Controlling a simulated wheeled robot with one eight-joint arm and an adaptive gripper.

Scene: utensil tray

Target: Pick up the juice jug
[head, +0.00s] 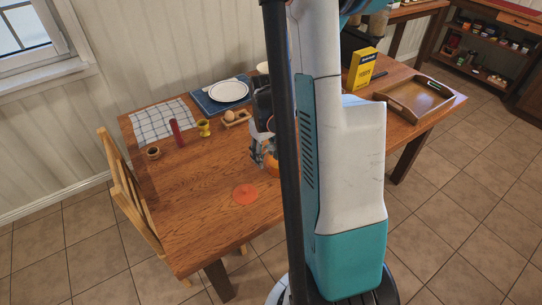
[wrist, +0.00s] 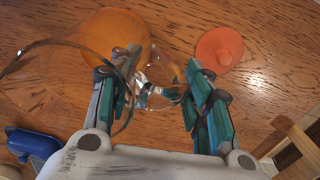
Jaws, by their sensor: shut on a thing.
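The juice jug shows in the wrist view as clear glass with orange juice (wrist: 115,32) in it. Its curved glass rim arcs to the left, and its clear handle lies between my fingers. My gripper (wrist: 160,78) is shut on the jug at this clear glass part. My column and arm hide much of both there. I cannot tell whether the jug touches the table.
A flat orange-red disc (head: 245,194) lies on the table (head: 200,220) near the jug. Behind stand an egg holder (head: 236,119), a yellow cup (head: 204,128) and a plate (head: 228,90). A wooden tray (head: 450,101) is at right. A chair (head: 127,190) stands left. The table's front is clear.

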